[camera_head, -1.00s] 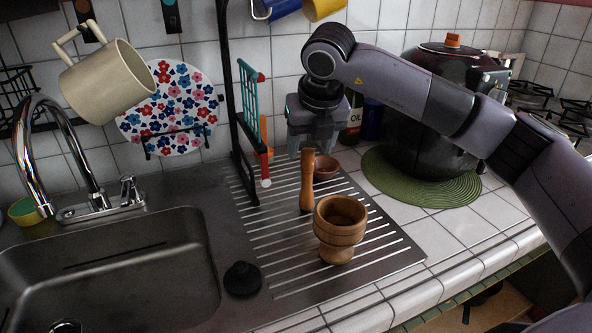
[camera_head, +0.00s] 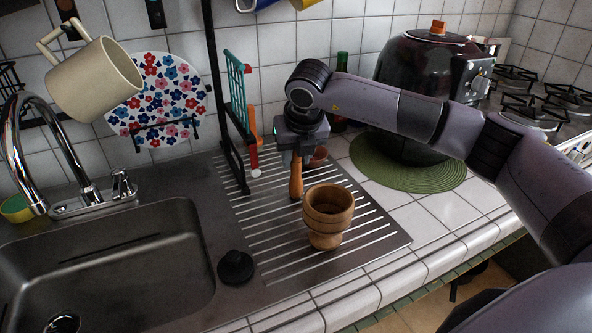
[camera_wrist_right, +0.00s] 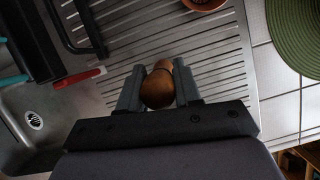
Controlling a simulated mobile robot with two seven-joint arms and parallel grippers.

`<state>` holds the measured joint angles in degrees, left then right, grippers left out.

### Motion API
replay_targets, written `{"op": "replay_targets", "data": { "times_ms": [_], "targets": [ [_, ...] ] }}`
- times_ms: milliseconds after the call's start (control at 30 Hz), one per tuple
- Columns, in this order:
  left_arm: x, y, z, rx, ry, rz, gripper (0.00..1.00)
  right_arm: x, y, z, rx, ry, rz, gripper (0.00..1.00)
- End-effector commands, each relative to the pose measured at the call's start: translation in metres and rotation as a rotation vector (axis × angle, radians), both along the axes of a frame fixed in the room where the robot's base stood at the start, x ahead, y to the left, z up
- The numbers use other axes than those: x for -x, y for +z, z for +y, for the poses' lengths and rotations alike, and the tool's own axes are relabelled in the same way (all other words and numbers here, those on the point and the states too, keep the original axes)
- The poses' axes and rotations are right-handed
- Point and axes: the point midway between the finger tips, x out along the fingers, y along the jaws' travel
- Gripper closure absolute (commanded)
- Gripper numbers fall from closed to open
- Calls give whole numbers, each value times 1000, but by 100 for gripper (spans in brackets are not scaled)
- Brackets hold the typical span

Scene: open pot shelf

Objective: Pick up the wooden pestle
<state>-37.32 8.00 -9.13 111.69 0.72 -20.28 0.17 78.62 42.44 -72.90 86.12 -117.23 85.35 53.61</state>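The wooden pestle (camera_head: 296,180) stands upright on the ribbed drainboard, just behind and left of the wooden mortar (camera_head: 328,212). My right gripper (camera_head: 297,158) is over it from above, with a finger on each side of its upper end. In the right wrist view, the pestle's rounded top (camera_wrist_right: 158,88) lies between the two fingers (camera_wrist_right: 158,75). The fingers are very close to its sides; I cannot tell whether they press on it. The pestle's top is hidden by the gripper in the head view. My left gripper is not in view.
A small reddish bowl (camera_head: 318,157) sits behind the pestle. A black rack post (camera_head: 226,110) with hanging utensils stands to the left. A black stopper (camera_head: 235,267) lies by the sink (camera_head: 160,255). A dark pot (camera_head: 420,70) stands on a green mat (camera_head: 385,172) at right.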

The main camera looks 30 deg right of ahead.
Motion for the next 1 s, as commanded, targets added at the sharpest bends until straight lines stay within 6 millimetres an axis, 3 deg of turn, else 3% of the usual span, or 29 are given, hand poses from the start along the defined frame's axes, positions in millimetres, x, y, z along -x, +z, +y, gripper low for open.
{"op": "replay_targets", "data": {
  "times_ms": [367,567,767,1000],
  "targets": [
    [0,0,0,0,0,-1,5,0,2,0,-1,-1,-2,97],
    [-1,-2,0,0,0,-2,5,-1,16,0,-2,-1,-3,97],
    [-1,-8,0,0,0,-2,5,-1,55,0,-3,0,-7,97],
    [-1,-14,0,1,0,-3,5,-1,120,1,-3,1,-7,97]
  ]
}}
